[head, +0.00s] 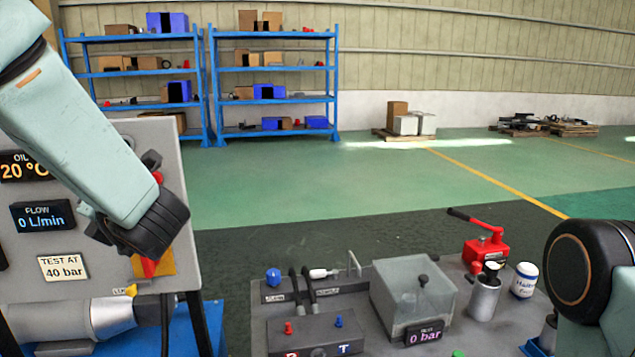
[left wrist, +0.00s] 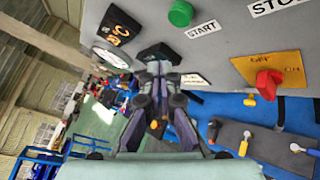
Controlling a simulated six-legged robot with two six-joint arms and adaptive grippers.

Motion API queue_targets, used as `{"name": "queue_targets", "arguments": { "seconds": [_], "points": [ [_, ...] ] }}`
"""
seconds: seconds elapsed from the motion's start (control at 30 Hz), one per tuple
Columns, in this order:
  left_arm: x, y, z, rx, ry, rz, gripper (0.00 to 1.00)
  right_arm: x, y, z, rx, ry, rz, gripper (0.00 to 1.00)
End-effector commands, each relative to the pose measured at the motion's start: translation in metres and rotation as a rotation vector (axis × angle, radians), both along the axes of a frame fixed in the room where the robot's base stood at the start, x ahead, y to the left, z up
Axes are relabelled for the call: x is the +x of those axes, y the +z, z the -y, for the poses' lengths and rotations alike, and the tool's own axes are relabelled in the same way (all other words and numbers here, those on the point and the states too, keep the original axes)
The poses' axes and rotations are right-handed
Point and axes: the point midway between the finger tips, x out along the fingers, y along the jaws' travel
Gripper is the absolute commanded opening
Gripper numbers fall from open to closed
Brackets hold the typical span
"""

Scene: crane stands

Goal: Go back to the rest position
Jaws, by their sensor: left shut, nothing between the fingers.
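My left arm comes in from the left in the head view, in front of a grey control panel (head: 110,290). My left gripper shows in the left wrist view (left wrist: 160,72), its dark fingers together and empty, close to the lower edge of the panel (left wrist: 215,60). In the head view its fingers are mostly hidden behind my wrist. My right arm shows only as a dark round joint at the right edge of the head view; its gripper is out of frame.
A green START button (left wrist: 180,13) and a red switch (left wrist: 268,84) on a yellow plate are on the panel. Blue shelves (head: 270,68) stand far back; green floor between is clear.

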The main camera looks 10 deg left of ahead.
Motion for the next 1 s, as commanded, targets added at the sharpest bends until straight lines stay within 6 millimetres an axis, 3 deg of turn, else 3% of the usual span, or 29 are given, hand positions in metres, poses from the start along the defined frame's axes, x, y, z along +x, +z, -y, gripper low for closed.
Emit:
{"name": "queue_targets", "arguments": {
  "seconds": [0.17,0.23,0.37,0.47,0.63,0.77,1.0],
  "points": [
    [0.021,-0.011,0.021,0.215,-0.233,-0.362,0.00,0.000,0.000,0.000,0.000,0.000,0.000,0.40],
    [0.027,-0.025,0.033,0.322,-0.342,-0.520,0.00,0.000,-0.001,0.000,0.000,0.000,0.000,0.40],
    [0.033,-0.077,0.059,0.543,-0.572,-0.839,0.00,0.000,-0.008,0.000,0.000,0.000,0.000,0.40],
    [0.028,-0.134,0.082,0.731,-0.776,-1.090,0.00,0.000,-0.015,0.000,0.000,0.000,0.000,0.40],
    [-0.005,-0.235,0.120,1.022,-1.135,-1.425,0.00,0.000,-0.028,0.000,0.000,0.000,0.000,0.40],
    [-0.046,-0.307,0.144,1.202,-1.409,-1.592,0.00,0.000,-0.037,0.000,0.000,0.000,0.000,0.40],
    [-0.150,-0.419,0.179,1.420,-1.927,-1.726,0.00,0.000,-0.056,0.000,0.000,0.000,0.000,0.40]
  ]
}}
